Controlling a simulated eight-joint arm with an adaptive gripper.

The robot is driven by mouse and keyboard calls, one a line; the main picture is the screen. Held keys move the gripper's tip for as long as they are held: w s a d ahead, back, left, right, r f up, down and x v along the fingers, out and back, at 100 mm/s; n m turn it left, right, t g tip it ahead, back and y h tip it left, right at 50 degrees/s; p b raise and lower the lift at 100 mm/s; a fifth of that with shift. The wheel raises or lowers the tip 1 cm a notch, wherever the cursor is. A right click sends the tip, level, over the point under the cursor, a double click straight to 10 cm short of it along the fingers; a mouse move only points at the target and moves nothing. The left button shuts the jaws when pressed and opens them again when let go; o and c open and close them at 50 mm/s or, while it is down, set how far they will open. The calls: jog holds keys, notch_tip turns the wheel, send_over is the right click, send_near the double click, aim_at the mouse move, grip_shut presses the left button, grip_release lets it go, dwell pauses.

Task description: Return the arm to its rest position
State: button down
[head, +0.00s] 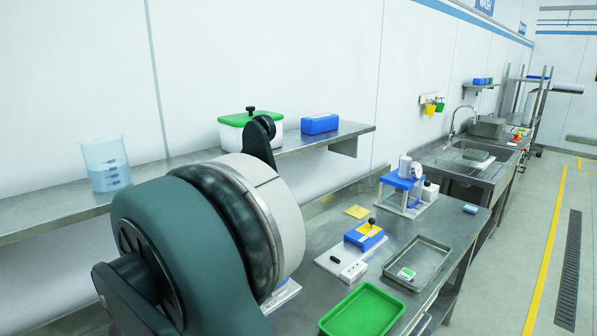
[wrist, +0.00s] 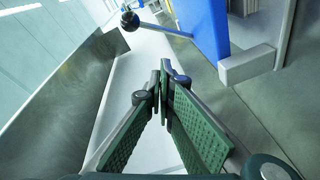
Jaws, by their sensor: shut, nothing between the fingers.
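My gripper (wrist: 164,82) shows in the wrist view with its two dark green, ribbed fingers closed together at the tips and nothing between them. Beyond the fingertips is a pale surface. A blue upright panel (wrist: 207,35) stands at the upper right of the fingers, apart from them. A thin lever with a black ball knob (wrist: 130,20) lies at the upper left of the fingertips. In the head view I cannot make out my gripper.
The steel bench (head: 330,225) bears a blue device with a black knob (head: 365,237), a blue stand (head: 401,184), a steel tray (head: 418,262) and a green tray (head: 361,311). A wall shelf (head: 55,215) holds a beaker (head: 106,163), a green-lidded box (head: 238,130) and a blue box (head: 319,124).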

jog(key=w+a+r+n+g+y+p, duration=0.1)
jog(key=w+r+y, duration=0.15)
jog(key=w, duration=0.25)
jog(key=d+r+g+y, duration=0.1)
jog(key=d+g+y, duration=0.1)
jog(key=d, duration=0.4)
jog(key=s+d+r+m+g, duration=0.1)
jog(key=s+d+r+g, duration=0.15)
jog(key=d, duration=0.95)
jog(key=s+d+r+m+g, duration=0.15)
jog(key=s+d, duration=0.25)
jog(key=d, duration=0.7)
jog(key=s+d+m+y+b, duration=0.1)
jog(key=s+d+m+y, duration=0.15)
jog(key=s+d, duration=1)
jog(key=s+d+f+m+y, duration=0.1)
jog(key=s+d, duration=0.2)
jog(key=s, duration=0.5)
jog(key=s+d+f+m+y, duration=0.1)
jog(key=s+d, duration=0.3)
jog(key=s, duration=0.4)
jog(key=shift+f+m+g+b, duration=0.3)
jog(key=shift+f+g+b, duration=0.1)
jog(key=shift+f, duration=0.35)
